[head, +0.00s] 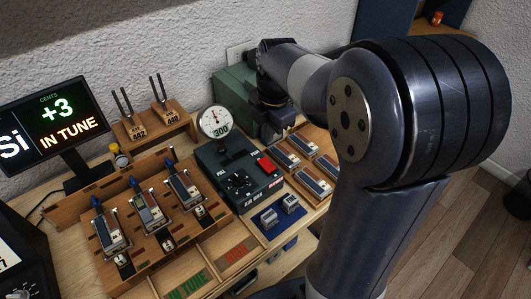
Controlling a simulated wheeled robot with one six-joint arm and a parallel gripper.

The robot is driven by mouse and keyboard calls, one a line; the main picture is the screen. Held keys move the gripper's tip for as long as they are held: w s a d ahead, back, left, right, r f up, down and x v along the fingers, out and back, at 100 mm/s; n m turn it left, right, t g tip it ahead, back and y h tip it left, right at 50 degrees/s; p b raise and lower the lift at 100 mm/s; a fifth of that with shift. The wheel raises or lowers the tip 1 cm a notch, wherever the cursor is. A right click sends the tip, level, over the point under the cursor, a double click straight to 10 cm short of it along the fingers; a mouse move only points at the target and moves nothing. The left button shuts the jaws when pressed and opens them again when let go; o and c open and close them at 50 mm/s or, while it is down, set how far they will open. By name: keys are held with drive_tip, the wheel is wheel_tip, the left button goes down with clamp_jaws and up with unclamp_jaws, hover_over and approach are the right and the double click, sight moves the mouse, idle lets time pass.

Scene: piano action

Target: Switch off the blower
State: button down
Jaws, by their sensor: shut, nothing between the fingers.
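A dark control box (222,172) stands on the wooden bench, with a round dial gauge (214,122) reading about 300 above it. A black knob (238,181) is on its face, and a red switch (266,165) is at its right side. I cannot tell the switch's position. A green box (232,92) stands behind, partly hidden by my arm; I cannot tell which box is the blower itself. My gripper (284,132) is shut and empty, pointing down above and behind the red switch, apart from it. Its fingertips are small and partly obscured.
Wooden racks with metal reed parts stand left (150,210) and right (310,165) of the control box. A blue mat (270,224) with small grey blocks lies in front. Sorting trays (190,284), a tuning-fork stand (150,128) and a tuner screen (50,125) are to the left.

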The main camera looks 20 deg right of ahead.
sight(265, 161)
drive_tip(key=f, duration=0.6)
drive_tip(key=w+f, duration=0.1)
drive_tip(key=f, duration=0.2)
drive_tip(key=shift+a+p, duration=0.2)
drive_tip(key=shift+p, duration=0.1)
drive_tip(key=shift+f, duration=0.15)
drive_tip(key=shift+w+f+b, duration=0.1)
drive_tip(key=shift+f+b, duration=0.15)
drive_tip(key=shift+b, duration=0.1)
drive_tip(key=shift+r, duration=0.15)
drive_tip(key=shift+s+d+r, duration=0.1)
drive_tip(key=shift+s+d, duration=0.2)
drive_tip(key=shift+s, duration=0.5)
